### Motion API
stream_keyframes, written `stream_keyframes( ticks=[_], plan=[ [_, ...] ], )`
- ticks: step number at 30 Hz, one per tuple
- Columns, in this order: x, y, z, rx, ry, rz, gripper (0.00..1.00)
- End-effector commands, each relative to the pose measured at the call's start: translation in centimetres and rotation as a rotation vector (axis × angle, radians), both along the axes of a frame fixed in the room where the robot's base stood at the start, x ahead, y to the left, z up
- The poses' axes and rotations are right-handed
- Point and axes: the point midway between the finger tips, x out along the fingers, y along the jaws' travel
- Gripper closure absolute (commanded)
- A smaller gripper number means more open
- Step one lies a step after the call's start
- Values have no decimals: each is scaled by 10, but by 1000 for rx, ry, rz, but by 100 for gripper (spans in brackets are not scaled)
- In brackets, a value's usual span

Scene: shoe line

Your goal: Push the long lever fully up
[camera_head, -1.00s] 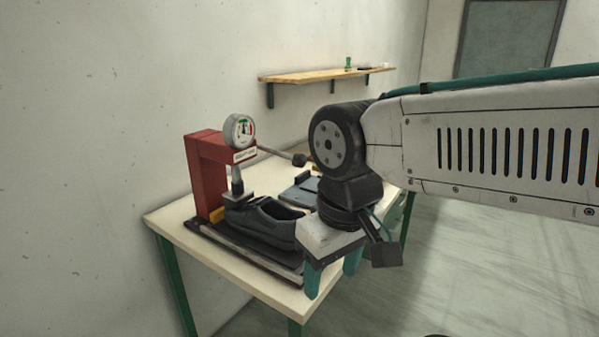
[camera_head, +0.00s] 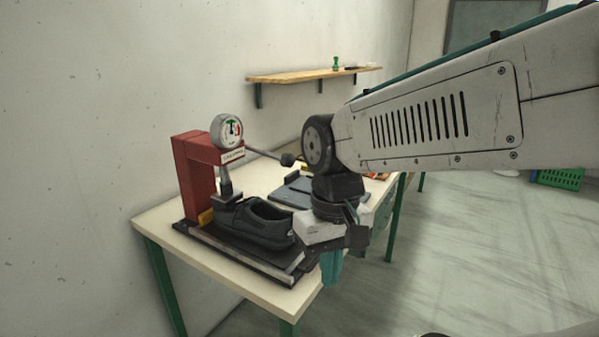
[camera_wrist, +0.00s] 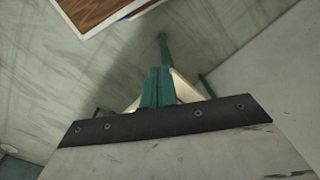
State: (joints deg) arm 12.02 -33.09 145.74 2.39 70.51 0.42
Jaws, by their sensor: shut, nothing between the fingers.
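The red press (camera_head: 196,180) stands on the far left of the table with a round gauge on top. Its long lever (camera_head: 262,153) sticks out to the right, sloping slightly down to a black knob (camera_head: 288,159). The knob appears close to my wrist in the picture, but the depth between them is unclear. My gripper (camera_head: 330,270) points down by the table's front right edge, below the lever knob and apart from it. Its teal fingers are together and empty, also in the wrist view (camera_wrist: 157,87). The lever is not visible in the wrist view.
A dark shoe (camera_head: 256,222) sits under the press on a black base plate (camera_head: 238,252). The cream table (camera_head: 262,302) has a grey-blue object (camera_head: 288,192) behind the shoe. A wooden shelf (camera_head: 312,75) hangs on the wall. Open floor lies to the right.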

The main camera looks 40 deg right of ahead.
Motion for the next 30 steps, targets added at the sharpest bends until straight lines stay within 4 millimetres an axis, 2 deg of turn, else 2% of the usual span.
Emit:
stream_keyframes(
  ticks=[3, 8, 14, 17, 23, 26, 30],
  plan=[
    [11, -8, -16, 113, 89, -151, 100],
    [29, -13, -32, 303, 176, -359, 100],
    [63, -26, -46, 580, 240, -640, 100],
    [84, -39, -52, 735, 253, -788, 100],
    [130, -84, -61, 1068, 226, -1089, 100],
    [153, -119, -66, 1249, 180, -1241, 100],
    [182, -177, -69, 1504, 69, -1430, 100]
  ],
)
